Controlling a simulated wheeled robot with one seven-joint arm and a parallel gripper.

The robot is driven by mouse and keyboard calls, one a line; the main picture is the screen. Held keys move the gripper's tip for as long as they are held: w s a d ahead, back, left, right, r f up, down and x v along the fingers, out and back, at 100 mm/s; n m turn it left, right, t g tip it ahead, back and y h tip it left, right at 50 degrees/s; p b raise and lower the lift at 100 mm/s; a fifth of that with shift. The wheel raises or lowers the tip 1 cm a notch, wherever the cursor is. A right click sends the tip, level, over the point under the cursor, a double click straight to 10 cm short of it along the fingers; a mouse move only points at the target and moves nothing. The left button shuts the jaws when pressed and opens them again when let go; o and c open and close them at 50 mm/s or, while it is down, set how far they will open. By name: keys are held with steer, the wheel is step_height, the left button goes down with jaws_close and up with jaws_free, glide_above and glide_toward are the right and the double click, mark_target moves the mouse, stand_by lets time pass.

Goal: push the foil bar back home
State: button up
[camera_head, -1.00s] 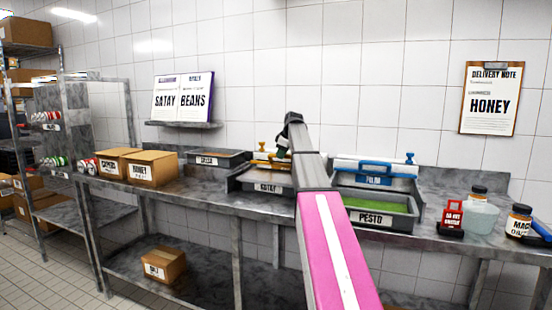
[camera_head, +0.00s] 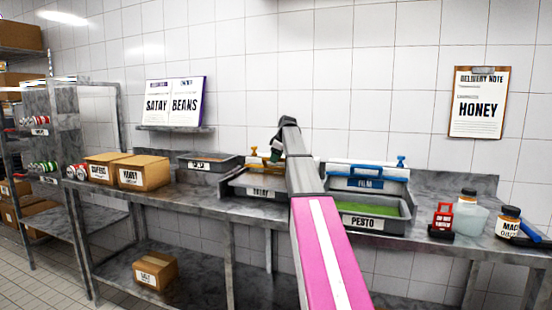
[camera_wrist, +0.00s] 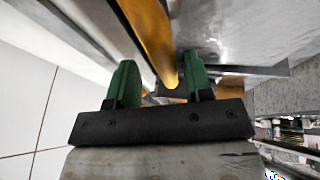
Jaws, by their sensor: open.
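The yellow foil bar (camera_head: 262,155) is at the back of the counter, left of my arm and partly hidden by it. A yellow knob stands up at its left end. In the wrist view the yellow bar (camera_wrist: 150,38) runs in from the top, and its rounded end lies between my fingertips. My gripper (camera_wrist: 161,78) has two green fingers, spread apart with a gap around the bar's end. I cannot tell whether either finger touches it. A silvery sheet surface (camera_wrist: 225,30) lies right of the bar.
A blue film dispenser (camera_head: 368,183) and a pesto tray (camera_head: 385,225) stand right of my arm. A grey tray (camera_head: 235,187) sits in front of the foil bar.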

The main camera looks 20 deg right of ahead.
steer(key=v, duration=1)
steer(key=shift+r, duration=0.35)
steer(key=shift+s, duration=0.2)
